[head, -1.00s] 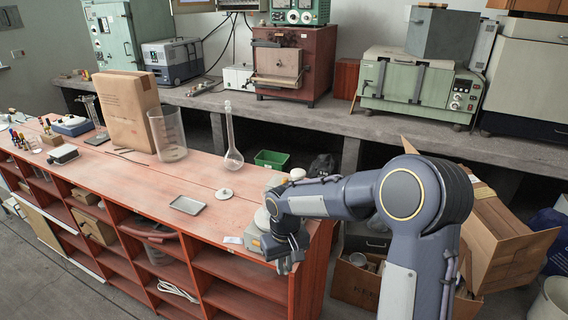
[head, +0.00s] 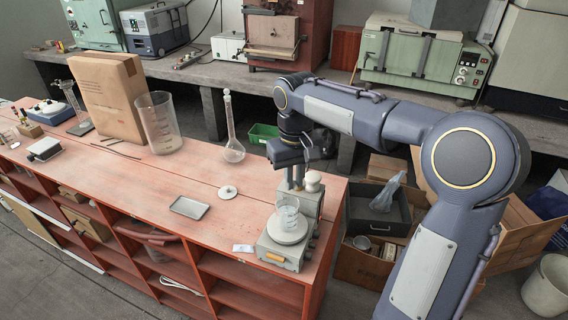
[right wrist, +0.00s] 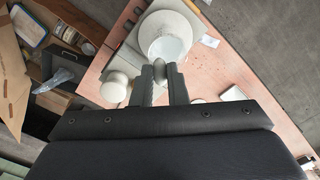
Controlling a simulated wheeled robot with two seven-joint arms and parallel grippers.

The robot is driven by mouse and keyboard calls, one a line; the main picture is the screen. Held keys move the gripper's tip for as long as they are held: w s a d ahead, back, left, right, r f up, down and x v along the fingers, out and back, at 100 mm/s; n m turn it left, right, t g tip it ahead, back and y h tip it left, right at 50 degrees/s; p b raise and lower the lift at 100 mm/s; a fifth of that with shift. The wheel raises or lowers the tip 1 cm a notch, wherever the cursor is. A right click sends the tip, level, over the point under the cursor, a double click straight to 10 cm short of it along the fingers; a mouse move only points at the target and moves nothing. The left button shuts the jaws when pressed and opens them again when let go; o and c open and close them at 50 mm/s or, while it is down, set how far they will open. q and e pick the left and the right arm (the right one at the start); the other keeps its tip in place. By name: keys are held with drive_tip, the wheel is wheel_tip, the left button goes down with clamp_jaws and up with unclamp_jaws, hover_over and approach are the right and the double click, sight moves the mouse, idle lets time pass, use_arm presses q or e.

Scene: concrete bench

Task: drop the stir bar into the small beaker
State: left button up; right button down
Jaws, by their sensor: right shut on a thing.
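The small beaker (head: 288,214) is clear glass and stands upright on the round pale plate of the grey stirrer (head: 283,257) at the bench's right end. It also shows from above in the right wrist view (right wrist: 172,47). My right gripper (head: 296,184) points down, above and slightly behind the beaker in the head view. In the right wrist view, its fingers (right wrist: 160,76) are shut on a small grey piece (right wrist: 158,66), apparently the stir bar, mostly hidden between them. The fingertips appear close to the beaker's rim; their exact height above it is unclear. My left gripper is out of view.
Open cardboard boxes (head: 365,268) lie beyond the bench's right edge.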

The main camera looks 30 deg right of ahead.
sight(294, 188)
drive_tip(key=shift+f, duration=0.3)
drive_tip(key=shift+s+f+b, duration=0.1)
drive_tip(key=shift+f+b, duration=0.2)
drive_tip(key=shift+b, duration=0.2)
wheel_tip(294, 188, down, 5)
drive_tip(key=b, duration=0.4)
drive_tip(key=shift+r, duration=0.15)
drive_tip(key=c, duration=1.3)
unclamp_jaws()
drive_tip(key=shift+c, duration=0.2)
drive_tip(key=shift+r, duration=0.1)
